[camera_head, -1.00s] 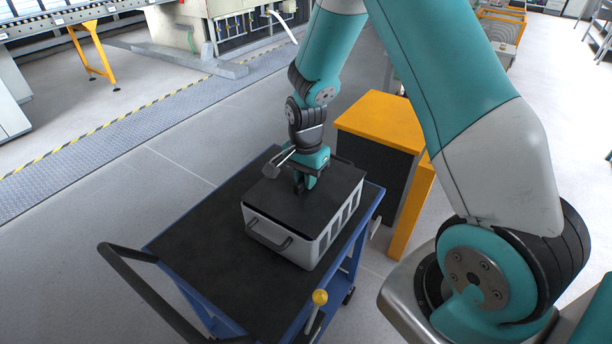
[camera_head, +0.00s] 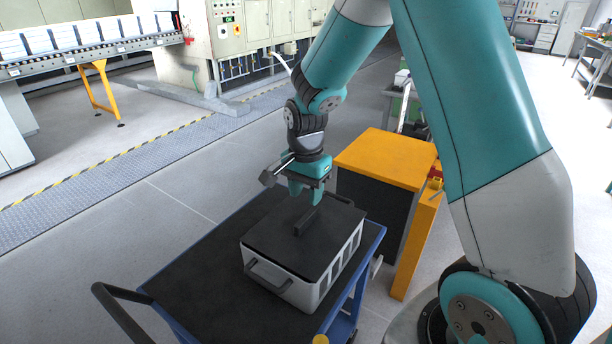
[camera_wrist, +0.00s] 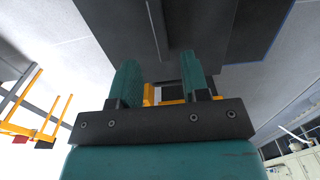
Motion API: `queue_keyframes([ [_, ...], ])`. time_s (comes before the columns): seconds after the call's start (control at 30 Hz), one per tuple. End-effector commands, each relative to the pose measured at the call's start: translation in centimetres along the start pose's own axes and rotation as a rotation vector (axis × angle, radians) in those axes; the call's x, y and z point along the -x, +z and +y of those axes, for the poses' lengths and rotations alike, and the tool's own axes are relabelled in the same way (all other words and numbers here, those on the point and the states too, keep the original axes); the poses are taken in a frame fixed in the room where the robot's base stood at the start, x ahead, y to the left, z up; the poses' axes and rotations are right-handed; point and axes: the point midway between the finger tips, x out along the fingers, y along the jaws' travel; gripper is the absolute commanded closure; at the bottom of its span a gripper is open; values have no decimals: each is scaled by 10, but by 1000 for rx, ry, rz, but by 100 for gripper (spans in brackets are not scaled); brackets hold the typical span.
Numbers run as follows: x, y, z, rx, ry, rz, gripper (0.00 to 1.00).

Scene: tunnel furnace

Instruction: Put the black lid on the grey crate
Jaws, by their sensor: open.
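The black lid (camera_head: 283,240) lies flat on top of the grey crate (camera_head: 277,289), covering its opening, with a raised bar handle (camera_head: 308,221) in its middle. The crate stands on the black top of a blue cart. My gripper (camera_head: 305,200) is open and empty just above the lid's handle, apart from it. In the wrist view my two teal fingers (camera_wrist: 161,75) are spread apart, with the dark lid (camera_wrist: 115,22) and its handle (camera_wrist: 157,25) beyond them. The lid's far edge is partly hidden behind my gripper.
The blue cart's black top (camera_head: 190,268) has free room left of the crate. Its black push handle (camera_head: 122,312) sticks out at lower left. A yellow-topped cabinet (camera_head: 386,157) stands close behind the cart on the right.

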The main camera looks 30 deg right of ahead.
Motion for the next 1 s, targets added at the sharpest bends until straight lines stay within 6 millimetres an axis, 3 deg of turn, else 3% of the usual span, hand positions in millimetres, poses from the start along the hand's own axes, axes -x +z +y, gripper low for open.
queue_keyframes([
  [0.13, 30, 0, 0, 0, -4, 2, 58],
  [0.37, 56, 6, 0, 34, -8, -4, 58],
  [0.47, 75, 36, 7, 221, -43, -27, 58],
  [0.57, 102, 92, 26, 577, -113, -64, 58],
  [0.7, 131, 172, 73, 1137, -234, -105, 58],
  [0.8, 142, 213, 108, 1461, -315, -115, 58],
  [0.9, 146, 236, 133, 1672, -372, -118, 58],
  [1.0, 147, 246, 144, 1769, -399, -118, 58],
])
